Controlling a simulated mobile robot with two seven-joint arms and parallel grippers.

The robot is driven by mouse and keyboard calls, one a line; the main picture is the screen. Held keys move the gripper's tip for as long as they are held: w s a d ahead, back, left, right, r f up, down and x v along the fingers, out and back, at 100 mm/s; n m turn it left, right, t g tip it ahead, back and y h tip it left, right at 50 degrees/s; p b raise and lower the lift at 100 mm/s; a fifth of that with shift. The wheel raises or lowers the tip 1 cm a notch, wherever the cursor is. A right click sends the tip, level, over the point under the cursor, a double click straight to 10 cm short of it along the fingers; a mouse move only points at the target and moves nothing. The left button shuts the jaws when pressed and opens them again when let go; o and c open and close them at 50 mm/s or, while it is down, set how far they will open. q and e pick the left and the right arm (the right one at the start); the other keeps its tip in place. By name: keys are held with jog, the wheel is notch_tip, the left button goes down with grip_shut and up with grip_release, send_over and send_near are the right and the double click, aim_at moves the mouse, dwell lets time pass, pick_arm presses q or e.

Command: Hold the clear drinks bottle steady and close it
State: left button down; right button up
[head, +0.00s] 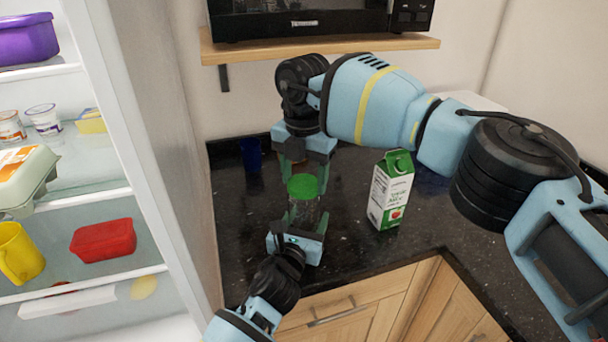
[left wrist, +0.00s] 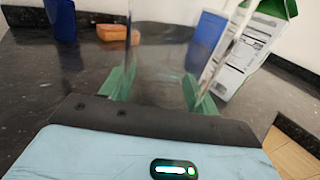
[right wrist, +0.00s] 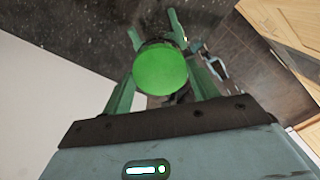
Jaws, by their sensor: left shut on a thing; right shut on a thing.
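The clear drinks bottle (head: 304,214) stands upright on the dark counter, and it also shows faintly in the left wrist view (left wrist: 152,60). My left gripper (head: 302,222) comes from the front, low down, with its green fingers (left wrist: 155,88) shut on the bottle's body. The green cap (head: 302,186) is at the bottle's top and fills the middle of the right wrist view (right wrist: 160,69). My right gripper (head: 305,178) reaches down from above, its fingers shut on the cap's sides. The bottle's neck is hidden, so I cannot tell how far the cap is seated.
A green-and-white carton (head: 391,190) stands close to the right of the bottle. A blue cup (head: 250,154) is behind to the left. An orange-brown block (left wrist: 118,33) lies behind. An open fridge (head: 100,200) borders the left, and a shelf (head: 330,48) hangs above.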

jog(key=m, duration=1.3)
jog(key=o, duration=0.9)
jog(key=shift+o, duration=0.2)
jog(key=shift+r, duration=2.2)
jog(key=shift+c, duration=0.4)
